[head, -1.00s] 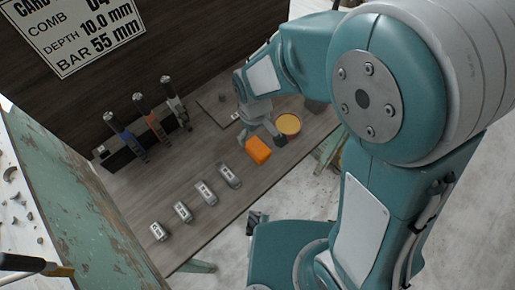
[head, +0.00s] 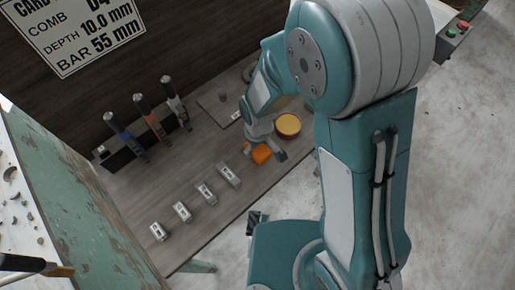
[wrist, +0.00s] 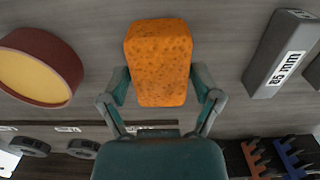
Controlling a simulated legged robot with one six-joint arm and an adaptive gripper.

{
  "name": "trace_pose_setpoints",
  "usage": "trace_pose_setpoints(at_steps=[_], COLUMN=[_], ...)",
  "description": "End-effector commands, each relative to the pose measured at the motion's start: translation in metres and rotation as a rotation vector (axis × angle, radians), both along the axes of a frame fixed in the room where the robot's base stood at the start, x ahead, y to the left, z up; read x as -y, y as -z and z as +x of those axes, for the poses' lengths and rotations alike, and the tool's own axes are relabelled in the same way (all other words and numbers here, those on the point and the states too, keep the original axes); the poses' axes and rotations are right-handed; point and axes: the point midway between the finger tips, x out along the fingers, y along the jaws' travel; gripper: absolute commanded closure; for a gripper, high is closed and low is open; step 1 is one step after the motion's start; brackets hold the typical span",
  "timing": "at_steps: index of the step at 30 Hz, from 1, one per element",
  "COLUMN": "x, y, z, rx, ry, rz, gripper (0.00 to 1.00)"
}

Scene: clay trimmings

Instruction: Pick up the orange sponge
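The orange sponge (head: 262,154) lies on the wooden table, partly covered by my gripper (head: 264,152) in the head view. In the wrist view the sponge (wrist: 159,62) is a porous orange block in the centre. My gripper (wrist: 160,88) has its two fingers apart, one on each side of the sponge's near part. Slim gaps seem to show between fingers and sponge, and I cannot tell whether either finger touches it. The sponge appears to rest on the table.
A round brown bowl with yellow inside (wrist: 34,68) stands close beside the sponge. A grey labelled block (wrist: 280,55) is on the other side, one of several in a row (head: 181,211). Several upright tools (head: 153,125) stand at the back.

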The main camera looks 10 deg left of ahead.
Motion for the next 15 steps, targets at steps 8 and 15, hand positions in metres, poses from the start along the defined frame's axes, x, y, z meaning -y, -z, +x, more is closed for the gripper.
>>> trace_pose_setpoints(at_steps=[8, 15], x=[0.0001, 0.0], y=[0.0002, -0.0024], z=[-0.0002, -0.0001], rx=[-0.001, -0.001], ry=[0.0, 0.0], rz=[-0.001, -0.001], gripper=[0.73, 0.73])
